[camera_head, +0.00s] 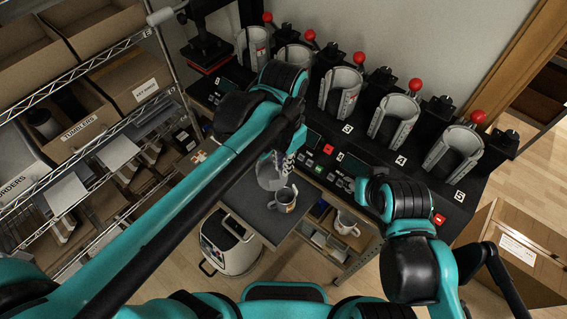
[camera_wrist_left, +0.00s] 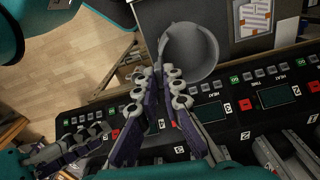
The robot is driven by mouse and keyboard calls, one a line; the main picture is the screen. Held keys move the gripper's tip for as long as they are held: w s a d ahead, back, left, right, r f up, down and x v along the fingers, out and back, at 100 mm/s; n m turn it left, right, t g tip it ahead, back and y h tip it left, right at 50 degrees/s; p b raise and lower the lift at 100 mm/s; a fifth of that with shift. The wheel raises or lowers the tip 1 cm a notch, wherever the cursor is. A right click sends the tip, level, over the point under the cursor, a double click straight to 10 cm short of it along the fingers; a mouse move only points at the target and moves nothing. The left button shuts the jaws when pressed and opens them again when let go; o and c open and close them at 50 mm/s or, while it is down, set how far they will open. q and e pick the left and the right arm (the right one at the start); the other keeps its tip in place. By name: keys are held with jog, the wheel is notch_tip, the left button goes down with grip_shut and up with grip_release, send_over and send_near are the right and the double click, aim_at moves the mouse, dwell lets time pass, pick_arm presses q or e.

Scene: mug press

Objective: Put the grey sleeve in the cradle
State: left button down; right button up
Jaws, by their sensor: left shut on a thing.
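The grey sleeve (camera_head: 268,173) is a hollow cylinder over the dark worktop, and in the left wrist view it is a round grey ring (camera_wrist_left: 204,60). My left gripper (camera_head: 287,158) is shut on its rim, and its fingers (camera_wrist_left: 160,68) show there in the wrist view. The gap beneath the sleeve cannot be judged. I cannot tell which holder is the cradle. My right arm stands at the right. A fingered piece (camera_wrist_left: 78,146) at the wrist view's lower left may be my right gripper; its opening is unclear.
Numbered presses with grey curved cups (camera_head: 341,90) and red-knobbed levers line the black console. A printed mug (camera_head: 283,199) stands near the sleeve on the worktop (camera_head: 240,205). A wire shelf with boxes (camera_head: 88,130) is at left. A carton (camera_head: 520,250) is at right.

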pick_arm(q)
notch_tip(320, 180, up, 19)
jog(key=s+p, duration=0.1)
jog(key=p, duration=1.3)
jog(key=shift+a, duration=0.45)
jog(key=shift+f, duration=0.1)
